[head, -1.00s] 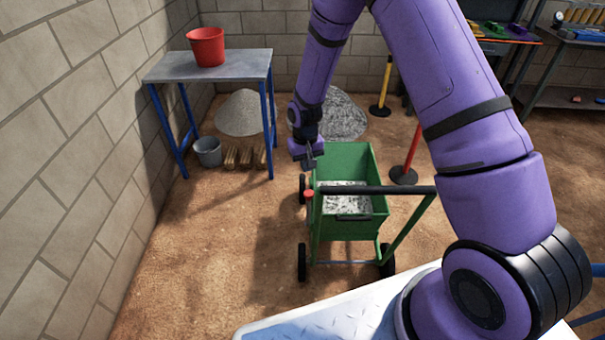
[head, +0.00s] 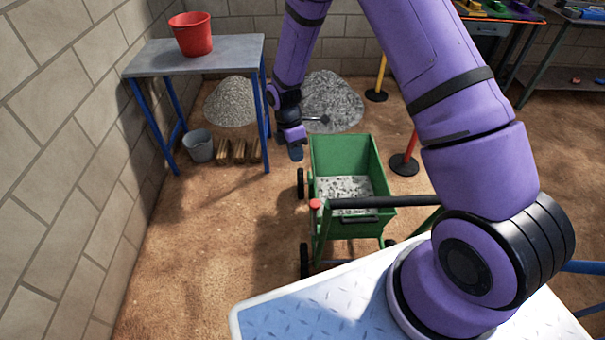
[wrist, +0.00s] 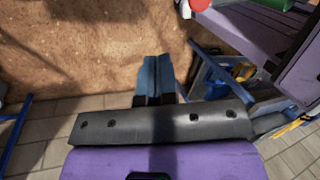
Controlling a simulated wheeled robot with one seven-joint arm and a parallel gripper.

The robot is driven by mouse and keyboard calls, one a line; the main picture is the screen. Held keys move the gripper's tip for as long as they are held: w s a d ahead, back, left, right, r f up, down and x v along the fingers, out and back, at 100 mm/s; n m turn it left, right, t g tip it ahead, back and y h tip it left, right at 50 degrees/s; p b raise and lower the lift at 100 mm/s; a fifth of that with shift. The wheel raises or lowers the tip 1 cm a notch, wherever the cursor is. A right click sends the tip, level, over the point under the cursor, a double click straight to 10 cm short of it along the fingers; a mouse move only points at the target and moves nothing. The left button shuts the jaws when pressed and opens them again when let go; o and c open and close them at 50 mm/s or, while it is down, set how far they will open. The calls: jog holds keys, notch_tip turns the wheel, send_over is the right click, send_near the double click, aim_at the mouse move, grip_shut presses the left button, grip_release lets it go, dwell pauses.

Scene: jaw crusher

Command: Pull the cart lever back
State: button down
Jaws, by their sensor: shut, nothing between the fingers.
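The green cart (head: 345,155) stands on the dirt floor in front of my base, with grey rubble in its tray and a black push handle across its near side. The cart lever, with a red knob (head: 315,204), rises at the left end of the handle. A red round shape and a bit of green also show at the top edge of the wrist view, partly cut off. My gripper (head: 296,152) hangs left of the cart's far left corner, apart from the lever. In the wrist view its blue-grey fingers (wrist: 156,75) are together and empty over bare dirt.
A grey table (head: 200,52) with blue legs and a red bucket (head: 191,34) stands at the back left. A metal bucket (head: 199,146) and wood blocks (head: 238,151) lie beneath. A red post (head: 405,164) stands right of the cart. Floor left of the cart is clear.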

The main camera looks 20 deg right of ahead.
jog(key=s+d+f, duration=0.1)
jog(key=s+f, duration=0.6)
jog(key=f, duration=0.2)
jog(key=shift+f, duration=0.25)
jog(key=shift+d, duration=0.1)
